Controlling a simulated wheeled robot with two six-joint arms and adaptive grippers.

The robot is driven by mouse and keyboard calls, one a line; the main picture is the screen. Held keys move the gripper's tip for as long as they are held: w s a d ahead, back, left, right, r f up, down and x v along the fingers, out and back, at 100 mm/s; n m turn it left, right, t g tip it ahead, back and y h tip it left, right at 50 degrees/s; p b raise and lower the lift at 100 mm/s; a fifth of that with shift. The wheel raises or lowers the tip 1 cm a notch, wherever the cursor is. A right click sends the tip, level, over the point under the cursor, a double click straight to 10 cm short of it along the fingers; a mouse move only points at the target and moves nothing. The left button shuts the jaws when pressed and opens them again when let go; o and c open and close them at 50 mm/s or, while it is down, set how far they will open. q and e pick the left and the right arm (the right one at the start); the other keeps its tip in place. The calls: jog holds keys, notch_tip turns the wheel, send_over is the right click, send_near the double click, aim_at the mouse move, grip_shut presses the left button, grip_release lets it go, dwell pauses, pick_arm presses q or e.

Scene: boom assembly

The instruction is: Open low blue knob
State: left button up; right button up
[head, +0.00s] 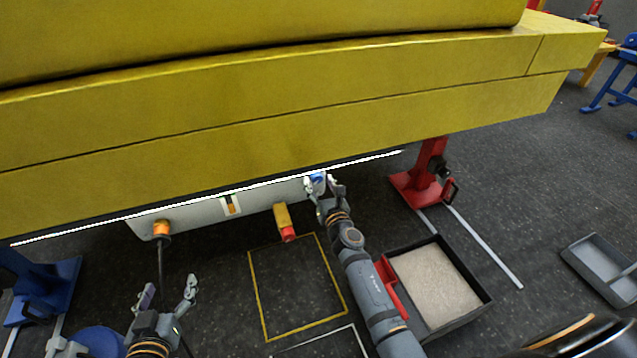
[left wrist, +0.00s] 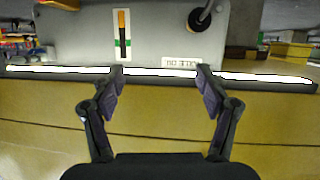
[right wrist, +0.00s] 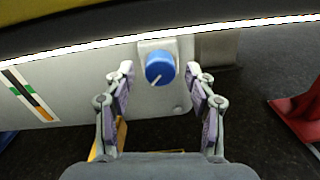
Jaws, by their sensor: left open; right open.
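The blue knob (right wrist: 160,68) sits on a light plate on the grey panel under the yellow boom, with a white pointer line on its face. In the head view the knob (head: 318,177) shows small between the fingers of my right gripper (head: 322,186). In the right wrist view my right gripper (right wrist: 160,95) is open, its fingers to either side of the knob and short of it, apart from it. My left gripper (head: 168,292) is open and empty, low at the left; in its wrist view the left gripper (left wrist: 160,90) faces the panel.
The yellow boom (head: 300,100) hangs over the panel (head: 200,212). An orange connector (head: 161,229) with a cable hangs from the panel. A yellow and red part (head: 285,222) stands beside it. A black tray (head: 440,285) and a red stand (head: 425,180) are to the right.

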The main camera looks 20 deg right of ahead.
jog(key=shift+w, duration=0.5)
pick_arm(q)
jog(key=shift+w+r+t, duration=0.3)
jog(key=shift+r, duration=0.4)
pick_arm(e)
jog(key=shift+c, duration=0.2)
jog(key=c, duration=1.1)
pick_arm(q)
jog(key=shift+f, duration=0.1)
